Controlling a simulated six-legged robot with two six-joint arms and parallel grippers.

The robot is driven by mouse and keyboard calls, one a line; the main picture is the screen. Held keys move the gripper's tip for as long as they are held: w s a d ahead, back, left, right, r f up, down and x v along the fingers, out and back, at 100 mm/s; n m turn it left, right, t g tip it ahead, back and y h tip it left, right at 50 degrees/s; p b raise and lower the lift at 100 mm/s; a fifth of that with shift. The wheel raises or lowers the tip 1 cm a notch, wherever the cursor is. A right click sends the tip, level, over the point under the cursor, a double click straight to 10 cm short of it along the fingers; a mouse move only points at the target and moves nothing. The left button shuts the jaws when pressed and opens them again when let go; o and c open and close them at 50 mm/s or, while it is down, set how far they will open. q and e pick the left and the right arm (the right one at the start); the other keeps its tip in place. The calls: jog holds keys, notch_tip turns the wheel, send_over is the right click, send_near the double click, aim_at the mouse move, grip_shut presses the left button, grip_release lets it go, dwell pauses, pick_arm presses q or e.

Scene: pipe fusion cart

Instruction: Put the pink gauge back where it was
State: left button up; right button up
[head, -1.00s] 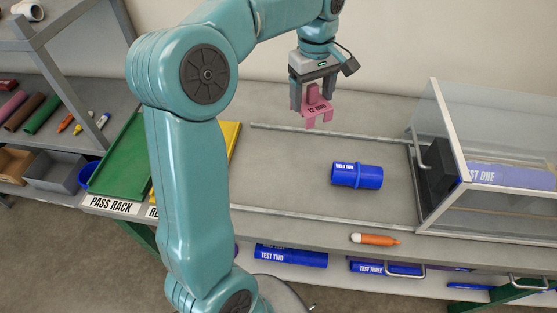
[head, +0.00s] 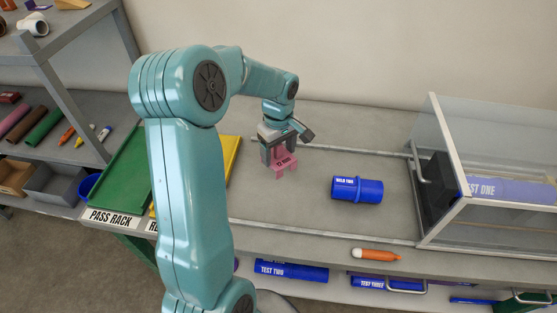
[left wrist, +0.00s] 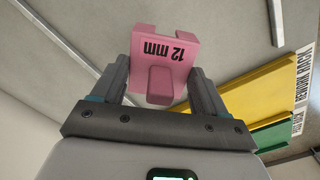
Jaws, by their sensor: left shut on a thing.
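My right gripper is not in view.
A blue pipe labelled "WELD TWO" (head: 357,189) lies on the bench between two rails. An orange marker (head: 376,255) lies near the front edge. A clear-walled case (head: 431,160) stands right. The green pass rack (head: 121,170) and yellow rework rack (head: 226,160) are left. Shelves stand far left.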

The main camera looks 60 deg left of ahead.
aim_at(278, 157)
pick_arm(q)
notch_tip(278, 157, down, 4)
jog(key=shift+s+r, duration=0.1)
jog(key=shift+f, duration=0.35)
jog(key=shift+r, duration=0.1)
jog(key=o, duration=1.1)
jog(key=shift+f, duration=0.2)
jog(key=shift+o, duration=0.2)
jog(key=shift+r, duration=0.1)
